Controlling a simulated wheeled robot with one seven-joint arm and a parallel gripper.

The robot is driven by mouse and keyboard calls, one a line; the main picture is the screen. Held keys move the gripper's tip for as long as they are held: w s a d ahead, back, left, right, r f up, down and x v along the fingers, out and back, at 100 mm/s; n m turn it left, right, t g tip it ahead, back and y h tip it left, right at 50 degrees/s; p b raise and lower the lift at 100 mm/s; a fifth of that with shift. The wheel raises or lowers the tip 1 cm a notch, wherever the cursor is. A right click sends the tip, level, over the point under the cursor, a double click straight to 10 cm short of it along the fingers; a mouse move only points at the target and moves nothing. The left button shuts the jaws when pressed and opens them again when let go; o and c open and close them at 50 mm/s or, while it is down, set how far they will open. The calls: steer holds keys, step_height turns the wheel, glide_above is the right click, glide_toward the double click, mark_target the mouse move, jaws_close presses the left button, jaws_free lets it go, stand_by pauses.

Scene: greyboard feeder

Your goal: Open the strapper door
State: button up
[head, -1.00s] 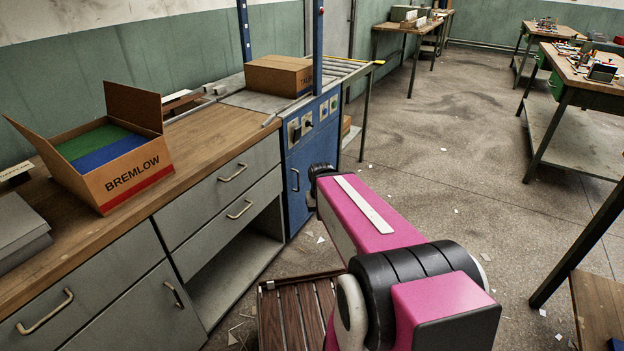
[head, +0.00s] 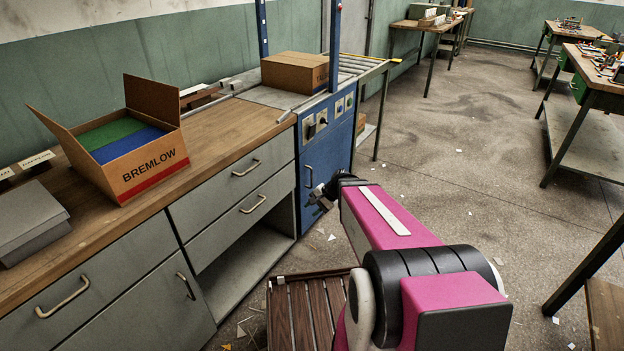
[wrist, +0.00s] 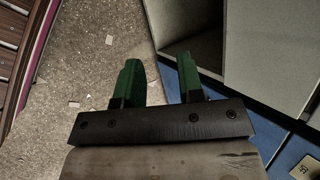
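The strapper (head: 318,112) is the blue machine at the end of the workbench, with knobs on its upper front. Its blue door (head: 332,158) is below them and looks shut. A slim upright door handle (head: 308,176) shows on the door's left part. My gripper (head: 315,198) is in front of the door, low and close to the handle; the head view does not show whether they touch. In the wrist view my gripper's green fingers (wrist: 158,72) are apart with nothing between them. Blue panel (wrist: 232,112) shows beside and behind the right finger; no handle is visible there.
Grey drawers (head: 232,180) and an open cabinet bay (head: 245,255) adjoin the strapper on the left. A brown carton (head: 295,72) sits on top of the strapper. A slatted wooden platform (head: 305,310) lies on the floor near my arm. Open floor (head: 450,160) extends to the right.

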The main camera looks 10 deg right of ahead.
steer(key=w+d+f+m+t+y, duration=0.1)
steer(key=w+d+f+m+t, duration=0.2)
steer(key=w+m, duration=0.35)
steer(key=w+d+f+m+t+y, duration=0.1)
steer(key=w+d+m+t, duration=0.2)
steer(key=w+m+t, duration=0.3)
steer(key=w+d+f+m+t+y, duration=0.1)
steer(key=w+d+f+m+t, duration=0.2)
steer(key=w+m, duration=0.45)
steer(key=shift+m+t, duration=0.3)
steer(key=x, duration=0.3)
steer(key=r+x, duration=0.1)
steer(key=x, duration=0.4)
steer(key=shift+a+r, duration=0.4)
steer(key=shift+a, duration=0.2)
steer(key=shift+y, duration=0.3)
jaws_close()
